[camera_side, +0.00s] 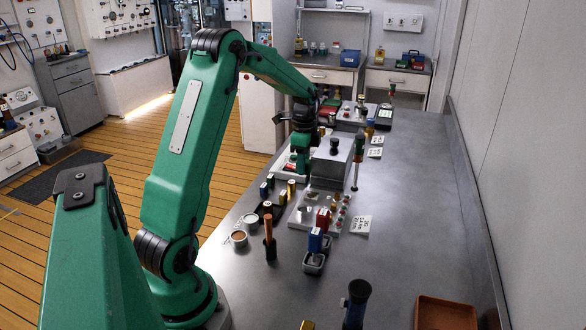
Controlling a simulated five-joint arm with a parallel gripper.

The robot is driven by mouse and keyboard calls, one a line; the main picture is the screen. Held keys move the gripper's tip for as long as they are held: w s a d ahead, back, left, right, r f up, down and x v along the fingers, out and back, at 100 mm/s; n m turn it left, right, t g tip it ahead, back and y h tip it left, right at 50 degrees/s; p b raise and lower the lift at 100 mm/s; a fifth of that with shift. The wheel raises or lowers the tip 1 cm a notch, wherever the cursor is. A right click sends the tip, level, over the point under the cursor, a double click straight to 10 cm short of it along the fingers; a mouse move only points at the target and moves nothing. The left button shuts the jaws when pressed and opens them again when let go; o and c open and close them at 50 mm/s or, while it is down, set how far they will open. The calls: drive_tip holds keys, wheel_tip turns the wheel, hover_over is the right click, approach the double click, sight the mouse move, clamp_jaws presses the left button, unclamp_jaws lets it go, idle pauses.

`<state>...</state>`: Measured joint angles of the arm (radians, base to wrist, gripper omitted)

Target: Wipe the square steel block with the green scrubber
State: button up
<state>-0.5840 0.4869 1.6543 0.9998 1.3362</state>
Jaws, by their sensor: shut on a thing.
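The square steel block (332,163) is a grey box with a black knob on top, standing on the bench in the middle of the view. My gripper (303,168) points down just left of the block, close against its left side in this view. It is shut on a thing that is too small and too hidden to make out. I cannot tell whether it touches the block.
A pale plate with small coloured parts (305,217) lies in front of the block. Small cups (239,238), an orange-brown handled tool (269,238) and a blue block in a grey tray (315,241) stand nearer. A brown tray (446,313) lies front right. The bench's right side is mostly clear.

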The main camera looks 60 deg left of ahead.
sight(307, 194)
drive_tip(key=shift+w+a, duration=0.1)
drive_tip(key=shift+a, duration=0.05)
drive_tip(key=shift+f, duration=0.1)
drive_tip(key=shift+f, duration=3.4)
drive_tip(key=shift+w+d+f, duration=0.4)
drive_tip(key=shift+f, duration=0.2)
drive_tip(key=shift+c, duration=0.3)
drive_tip(key=shift+w+d, duration=1.6)
drive_tip(key=shift+s+a, duration=1.9)
drive_tip(key=shift+s+a+r, duration=0.1)
drive_tip(key=shift+r, duration=4)
